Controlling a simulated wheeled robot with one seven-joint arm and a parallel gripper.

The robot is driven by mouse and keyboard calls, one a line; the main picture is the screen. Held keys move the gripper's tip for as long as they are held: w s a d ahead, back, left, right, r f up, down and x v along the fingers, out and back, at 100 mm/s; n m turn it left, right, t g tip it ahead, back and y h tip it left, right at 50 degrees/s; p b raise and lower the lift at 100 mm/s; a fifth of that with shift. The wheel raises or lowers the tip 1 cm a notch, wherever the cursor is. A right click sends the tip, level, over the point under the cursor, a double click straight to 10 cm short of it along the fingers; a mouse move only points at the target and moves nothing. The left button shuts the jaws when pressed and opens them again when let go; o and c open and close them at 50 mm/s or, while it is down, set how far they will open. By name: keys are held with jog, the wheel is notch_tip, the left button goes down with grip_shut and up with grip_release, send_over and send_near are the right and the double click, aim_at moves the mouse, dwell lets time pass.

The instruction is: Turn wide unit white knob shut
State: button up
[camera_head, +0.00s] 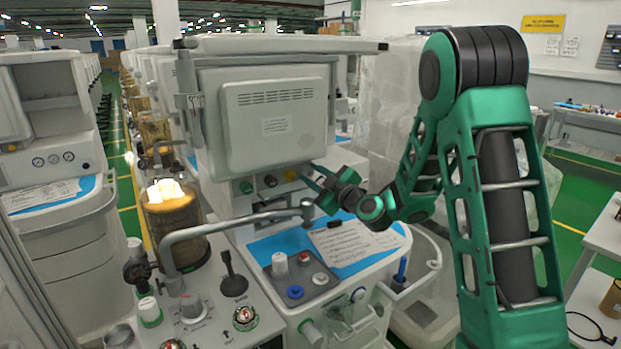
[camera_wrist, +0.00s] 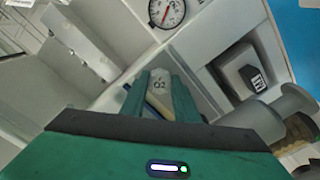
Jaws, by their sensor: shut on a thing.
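The wide unit (camera_head: 275,110) is a large pale machine in the middle of the head view. Several knobs sit in a row below its big panel: one green and pale, one black, one yellow. My gripper (camera_head: 314,178) is at the right end of this row. In the wrist view, my gripper's green fingers (camera_wrist: 160,95) are on both sides of a white knob (camera_wrist: 158,84) marked O2 and shut on it. The knob's sides are partly hidden by the fingers. In the head view I cannot make out the held knob clearly.
Below the row is a blue worktop (camera_head: 275,246) with a paper sheet (camera_head: 345,243). A bent grey pipe (camera_head: 230,226) crosses in front at left.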

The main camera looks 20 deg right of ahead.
jog(key=m, duration=0.5)
jog(key=shift+f+m, duration=0.1)
jog(key=shift+m, duration=0.2)
jog(key=m, duration=1.1)
jog(key=shift+m, duration=0.3)
jog(key=m, duration=0.5)
jog(key=shift+s+m, duration=0.1)
jog(key=shift+m, duration=0.2)
jog(key=m, duration=0.5)
jog(key=shift+f, duration=0.1)
jog(key=m, duration=0.6)
jog(key=shift+m, duration=0.3)
jog(key=m, duration=1.1)
jog(key=shift+m, duration=0.3)
